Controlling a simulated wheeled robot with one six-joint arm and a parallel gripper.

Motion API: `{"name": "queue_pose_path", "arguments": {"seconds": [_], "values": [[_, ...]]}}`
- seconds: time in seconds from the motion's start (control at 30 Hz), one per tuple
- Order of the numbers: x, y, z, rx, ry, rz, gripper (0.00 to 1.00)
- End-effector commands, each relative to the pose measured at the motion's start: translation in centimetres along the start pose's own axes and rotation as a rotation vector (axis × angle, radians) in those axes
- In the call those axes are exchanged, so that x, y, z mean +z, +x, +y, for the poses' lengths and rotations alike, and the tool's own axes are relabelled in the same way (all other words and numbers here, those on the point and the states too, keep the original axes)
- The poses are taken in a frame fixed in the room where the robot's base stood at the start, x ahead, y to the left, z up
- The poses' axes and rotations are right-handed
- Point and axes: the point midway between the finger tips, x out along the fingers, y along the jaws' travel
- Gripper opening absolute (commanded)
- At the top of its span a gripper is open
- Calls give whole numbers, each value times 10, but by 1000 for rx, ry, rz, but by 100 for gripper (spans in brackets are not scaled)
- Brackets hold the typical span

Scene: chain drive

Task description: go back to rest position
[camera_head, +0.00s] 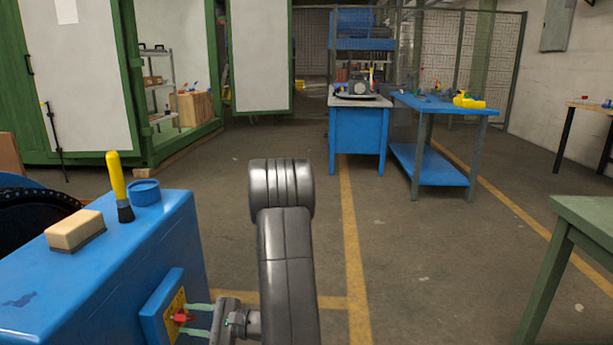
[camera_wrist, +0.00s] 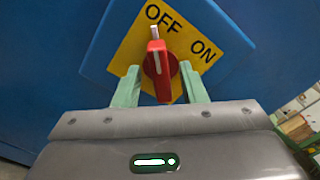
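The red switch knob (camera_wrist: 158,66) sits on a yellow plate (camera_wrist: 120,62) marked OFF and ON. The white line on its handle points up toward the OFF side. My gripper (camera_wrist: 162,72) is at the plate with its two pale green fingers apart, one on each side of the knob. I see small gaps between the fingers and the narrow handle, so it looks open around the knob. In the head view the knob (camera_head: 181,318) shows small at lower left, on a blue switch box (camera_head: 152,318) fixed to the blue machine cabinet (camera_head: 110,275).
A green table (camera_head: 590,215) stands at right. Blue workbenches (camera_head: 357,135) are at the back. The floor between is clear.

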Motion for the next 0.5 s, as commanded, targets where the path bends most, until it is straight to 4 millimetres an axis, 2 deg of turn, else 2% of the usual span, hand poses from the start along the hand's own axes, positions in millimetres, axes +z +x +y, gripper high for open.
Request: {"name": "queue_pose_path", "arguments": {"seconds": [0.03,0.5], "values": [[4,0,-4,0,36,1,38],[4,-1,-4,-1,378,0,38]]}}
